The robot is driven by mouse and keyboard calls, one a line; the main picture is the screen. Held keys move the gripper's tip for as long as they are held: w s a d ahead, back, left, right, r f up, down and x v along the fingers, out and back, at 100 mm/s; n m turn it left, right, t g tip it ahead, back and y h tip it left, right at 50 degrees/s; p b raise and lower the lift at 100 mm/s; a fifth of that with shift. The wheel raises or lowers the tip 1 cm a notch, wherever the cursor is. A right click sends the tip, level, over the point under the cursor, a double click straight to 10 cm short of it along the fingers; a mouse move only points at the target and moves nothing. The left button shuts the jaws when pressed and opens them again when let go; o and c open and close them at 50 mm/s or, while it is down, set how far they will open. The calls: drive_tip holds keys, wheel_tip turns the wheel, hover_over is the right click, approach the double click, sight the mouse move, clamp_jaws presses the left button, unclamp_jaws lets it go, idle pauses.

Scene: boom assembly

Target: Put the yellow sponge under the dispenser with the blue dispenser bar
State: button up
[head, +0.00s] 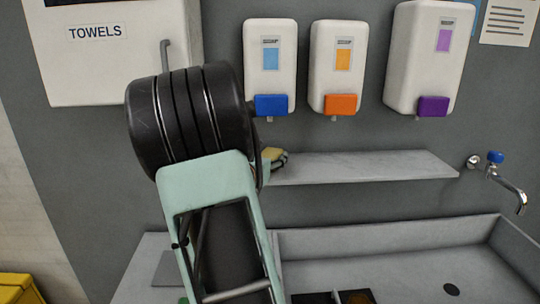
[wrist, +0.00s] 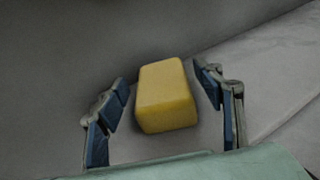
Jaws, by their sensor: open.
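The yellow sponge (wrist: 167,97) lies on a grey surface between the two open fingers of my gripper (wrist: 166,98) in the wrist view, with a gap on both sides. The dispenser with the blue bar (head: 271,105) hangs on the wall above this end of the shelf. The sponge appears roughly below it.
Dispensers with an orange bar (head: 341,104) and a purple bar (head: 432,105) hang to the right. A towel box (head: 100,65) hangs at left. A tap (head: 507,184) and a grey sink (head: 420,262) are right and below. The shelf's middle and right are clear.

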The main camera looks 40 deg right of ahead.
drive_tip(key=b+v, duration=0.1)
drive_tip(key=v, duration=0.9)
drive_tip(key=shift+a, duration=0.2)
drive_tip(key=shift+s, duration=0.15)
